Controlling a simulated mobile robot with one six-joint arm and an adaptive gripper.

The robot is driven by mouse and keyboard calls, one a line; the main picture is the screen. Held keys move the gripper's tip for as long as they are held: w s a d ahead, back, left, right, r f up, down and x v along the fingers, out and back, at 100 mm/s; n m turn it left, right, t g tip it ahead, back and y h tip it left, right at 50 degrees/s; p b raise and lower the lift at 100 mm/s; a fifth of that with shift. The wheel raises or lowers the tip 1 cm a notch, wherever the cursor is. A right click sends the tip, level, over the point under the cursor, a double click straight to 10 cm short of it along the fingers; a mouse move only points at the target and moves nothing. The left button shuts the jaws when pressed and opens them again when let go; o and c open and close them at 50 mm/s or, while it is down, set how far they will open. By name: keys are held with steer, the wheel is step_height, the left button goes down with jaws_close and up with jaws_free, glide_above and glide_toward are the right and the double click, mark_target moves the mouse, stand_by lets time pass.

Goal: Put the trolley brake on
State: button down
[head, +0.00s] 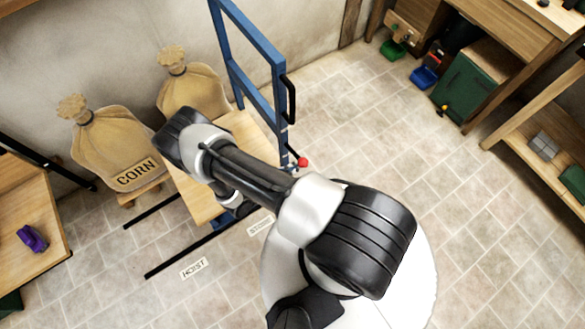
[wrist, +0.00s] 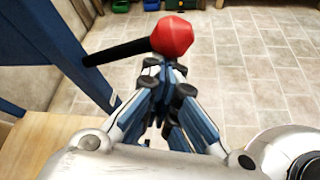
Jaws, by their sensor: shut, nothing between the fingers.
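The trolley has a tall blue frame (head: 243,40) and a wooden deck (head: 195,195); in the wrist view a blue post (wrist: 60,45) stands at left. A black brake lever (wrist: 120,50) with a red knob (wrist: 172,36) sticks out from the post to the right. The knob also shows in the head view (head: 302,162), just beyond my arm. My gripper (wrist: 168,82) is shut and empty. Its fingertips appear directly below the knob in the wrist view; whether they touch it I cannot tell. In the head view my arm hides part of the deck.
Two sacks, one marked CORN (head: 115,150), stand behind the trolley. Dark bars (head: 180,258) lie low at its front, by a HOIST floor label (head: 194,268). A bench (head: 30,225) is at left and a green cabinet (head: 467,88) at upper right. The tiled floor at right is clear.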

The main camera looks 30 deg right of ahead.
steer(key=shift+w+r+p, duration=0.15)
steer(key=shift+r+p, duration=0.2)
steer(key=shift+r, duration=0.8)
step_height(320, 180, down, 5)
steer(key=b, duration=0.5)
steer(key=w+p+v, duration=0.1)
steer(key=p+v, duration=0.1)
steer(key=v, duration=0.8)
steer(key=shift+w+a+r+p, duration=0.2)
steer(key=shift+a+r+p, duration=0.15)
steer(key=shift+r, duration=0.2)
steer(key=shift+r, duration=0.1)
